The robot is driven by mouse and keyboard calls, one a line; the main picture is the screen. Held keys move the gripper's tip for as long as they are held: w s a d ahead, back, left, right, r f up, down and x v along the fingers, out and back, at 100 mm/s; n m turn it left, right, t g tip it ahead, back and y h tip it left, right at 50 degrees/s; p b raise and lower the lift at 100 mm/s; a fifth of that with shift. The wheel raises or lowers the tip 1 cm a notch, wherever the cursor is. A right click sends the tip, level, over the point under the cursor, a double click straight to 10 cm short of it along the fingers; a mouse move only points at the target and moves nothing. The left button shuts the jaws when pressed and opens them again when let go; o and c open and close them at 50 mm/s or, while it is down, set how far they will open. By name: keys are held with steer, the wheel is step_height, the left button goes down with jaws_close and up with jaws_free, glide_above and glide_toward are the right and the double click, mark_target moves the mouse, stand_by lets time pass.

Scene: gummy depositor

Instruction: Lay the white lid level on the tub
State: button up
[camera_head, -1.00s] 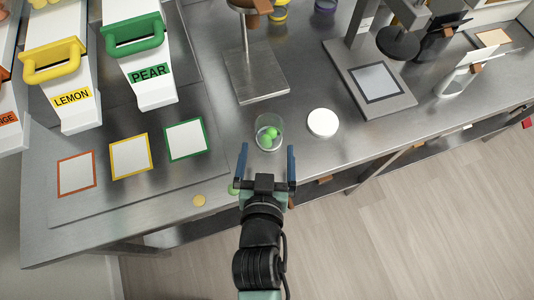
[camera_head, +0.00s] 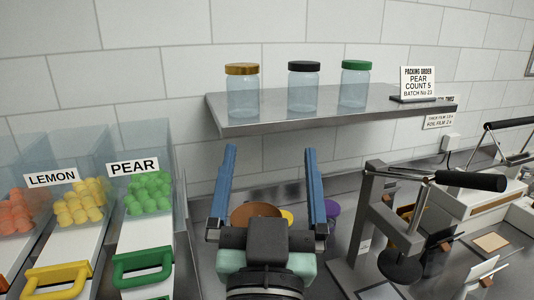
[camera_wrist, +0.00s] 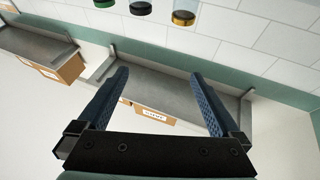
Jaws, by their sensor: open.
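Neither the tub nor the white lid shows in the current views. The bench front where they stood is below the head view. My gripper (camera_head: 270,152) is open and empty, its two blue fingers pointing up in the head view, in front of the shelf and wall. In the wrist view my gripper (camera_wrist: 160,74) also has nothing between its fingers.
A wall shelf (camera_head: 330,114) holds gold-, black- and green-lidded jars and a packing order card (camera_head: 418,80) reading pear, count 5. Lemon (camera_head: 82,203) and pear (camera_head: 150,192) gummy bins stand left. A lever press (camera_head: 400,225) stands right.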

steer(key=s+r+t, duration=0.2)
steer(key=s+r, duration=0.2)
steer(key=r, duration=0.5)
steer(key=s+r+n+t, duration=0.1)
steer(key=s+r, duration=0.3)
steer(key=r, duration=0.4)
steer(key=shift+r+t+y, duration=0.35)
steer(key=shift+t+y, duration=0.05)
steer(key=shift+t, duration=0.5)
steer(key=shift+a, duration=0.15)
